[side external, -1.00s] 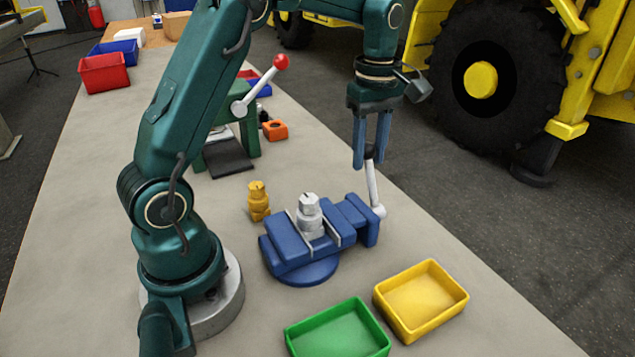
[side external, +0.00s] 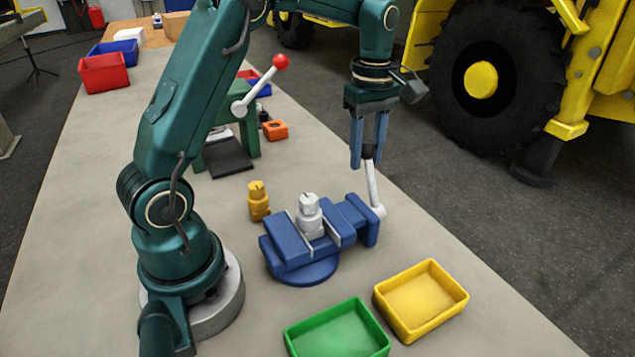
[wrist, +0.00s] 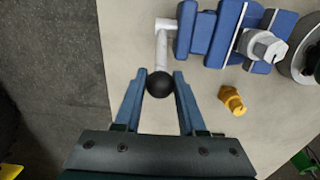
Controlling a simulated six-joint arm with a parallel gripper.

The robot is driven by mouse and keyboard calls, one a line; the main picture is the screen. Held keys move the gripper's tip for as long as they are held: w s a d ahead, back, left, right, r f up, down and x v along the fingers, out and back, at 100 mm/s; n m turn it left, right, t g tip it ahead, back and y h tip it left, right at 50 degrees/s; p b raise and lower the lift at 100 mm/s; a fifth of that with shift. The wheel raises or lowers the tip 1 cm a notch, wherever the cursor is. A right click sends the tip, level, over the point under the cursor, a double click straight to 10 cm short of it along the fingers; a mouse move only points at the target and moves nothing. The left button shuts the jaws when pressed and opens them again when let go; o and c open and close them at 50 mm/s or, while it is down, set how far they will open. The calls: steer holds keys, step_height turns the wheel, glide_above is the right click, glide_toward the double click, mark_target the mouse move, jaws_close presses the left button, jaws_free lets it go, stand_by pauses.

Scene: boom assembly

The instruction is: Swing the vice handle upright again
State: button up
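The blue vice (side external: 300,238) stands on the bench with a silver fitting (side external: 309,216) between its jaws. Its grey handle (side external: 374,190) rises from the pivot at the vice's right end, close to upright with a slight lean to the left, and ends in a black knob (wrist: 160,84). My gripper (side external: 369,163) points down at the top of the handle. In the wrist view its two blue fingers (wrist: 160,92) stand on either side of the knob, with a narrow gap showing at each side. The fingers are apart and the knob is not clamped.
A yellow fitting (side external: 258,201) stands left of the vice. A green tray (side external: 338,330) and a yellow tray (side external: 421,300) lie in front. A green press (side external: 232,135) with a red-knobbed lever (side external: 262,85) stands behind. The bench's right edge is close to the handle.

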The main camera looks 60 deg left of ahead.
steer(key=shift+s+d+r, duration=0.1)
steer(key=shift+d+r, duration=0.1)
steer(key=shift+d, duration=0.5)
steer(key=shift+s+d+r, duration=0.1)
steer(key=shift+d+r, duration=0.05)
steer(key=shift+d, duration=0.5)
steer(key=shift+d, duration=1.1)
steer(key=o, duration=0.8)
steer(key=shift+r, duration=0.1)
steer(key=shift+w, duration=0.1)
